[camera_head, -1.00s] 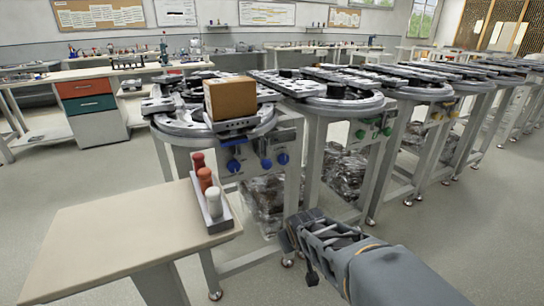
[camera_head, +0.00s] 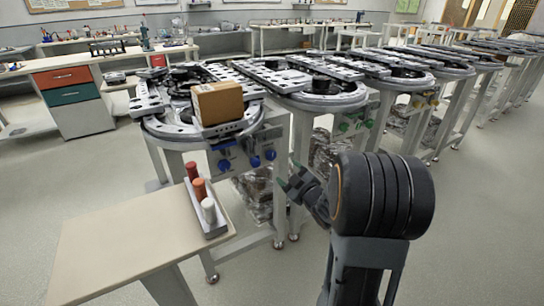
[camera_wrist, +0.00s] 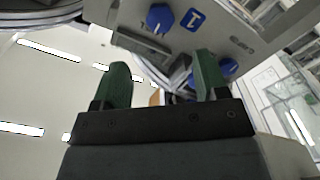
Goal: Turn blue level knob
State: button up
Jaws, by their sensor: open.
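A panel with blue knobs sits under the nearest round track module. In the head view blue knobs show at the left (camera_head: 224,165), middle (camera_head: 254,161) and right (camera_head: 270,154). I cannot tell which is the level knob, as the lettering is too small. In the wrist view a blue knob (camera_wrist: 160,18) is next to a blue label, and another blue knob (camera_wrist: 228,68) shows beyond the right finger. My gripper (camera_head: 291,176) is in front and right of the panel, apart from the knobs. Its green fingers (camera_wrist: 162,72) are open with nothing between them held.
A brown box (camera_head: 218,103) stands on the track above the panel. A small table (camera_head: 130,235) at lower left carries a rack (camera_head: 217,226) with red, orange and white cylinders. Metal legs (camera_head: 297,165) and another module with green knobs (camera_head: 345,127) stand to the right.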

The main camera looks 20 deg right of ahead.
aim_at(273, 157)
jog(key=w, duration=0.3)
jog(key=w+a+b, duration=0.1)
jog(key=w, duration=0.7)
jog(key=shift+w+a, duration=0.1)
jog(key=shift+a, duration=0.05)
jog(key=shift+c, duration=0.5)
jog(key=c, duration=0.8)
